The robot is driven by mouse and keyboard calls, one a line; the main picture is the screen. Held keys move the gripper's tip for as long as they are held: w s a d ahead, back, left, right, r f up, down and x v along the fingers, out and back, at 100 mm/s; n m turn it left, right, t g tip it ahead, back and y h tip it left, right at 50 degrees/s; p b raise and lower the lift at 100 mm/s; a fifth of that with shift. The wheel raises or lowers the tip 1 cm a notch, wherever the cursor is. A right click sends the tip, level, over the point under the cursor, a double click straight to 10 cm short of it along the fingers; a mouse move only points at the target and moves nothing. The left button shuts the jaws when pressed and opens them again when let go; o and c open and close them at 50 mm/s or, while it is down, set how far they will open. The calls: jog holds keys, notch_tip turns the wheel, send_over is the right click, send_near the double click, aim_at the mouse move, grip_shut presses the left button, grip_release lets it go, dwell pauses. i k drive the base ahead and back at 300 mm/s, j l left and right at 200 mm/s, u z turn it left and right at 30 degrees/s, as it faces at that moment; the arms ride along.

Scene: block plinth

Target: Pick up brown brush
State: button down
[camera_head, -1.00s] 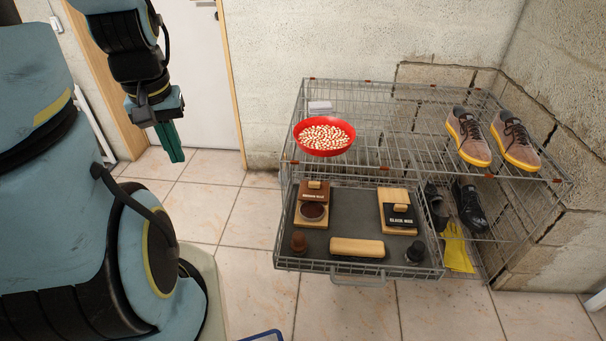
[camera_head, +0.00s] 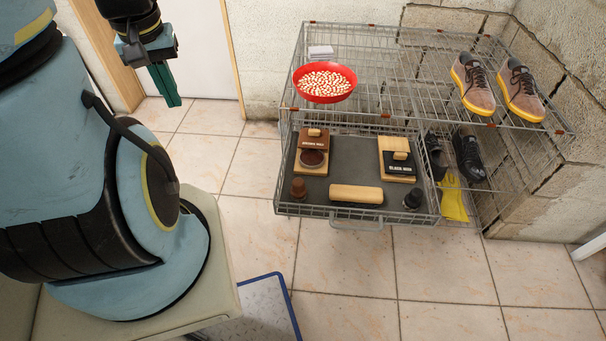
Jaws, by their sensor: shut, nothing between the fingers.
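A small dark-brown brush (camera_head: 298,189), knob-like and standing upright, is at the front left corner of the pulled-out wire drawer (camera_head: 332,211). It looks like the brown brush, though its bristles cannot be made out. A longer item with a pale wooden top (camera_head: 356,194), perhaps another brush, lies to its right. A small black brush-like piece (camera_head: 413,198) stands at the front right corner. My gripper (camera_head: 172,103), with green fingers, is shut and empty. It hangs at the upper left, well apart from the drawer and the brush.
The drawer also holds a brown wax set (camera_head: 313,150) and a black wax set (camera_head: 397,160). The wire rack (camera_head: 420,60) above carries a red bowl of pellets (camera_head: 325,82) and brown shoes (camera_head: 497,88). Black shoes (camera_head: 467,155) sit below. Tiled floor (camera_head: 345,255) in front is clear.

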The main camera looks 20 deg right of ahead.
aim_at(298, 191)
jog(key=z, duration=1.9)
jog(key=j, duration=0.7)
jog(key=i+j, duration=0.15)
jog(key=j, duration=0.6)
jog(key=j+u, duration=0.1)
jog(key=j, duration=0.6)
jog(key=i+j, duration=0.1)
jog(key=j, duration=0.65)
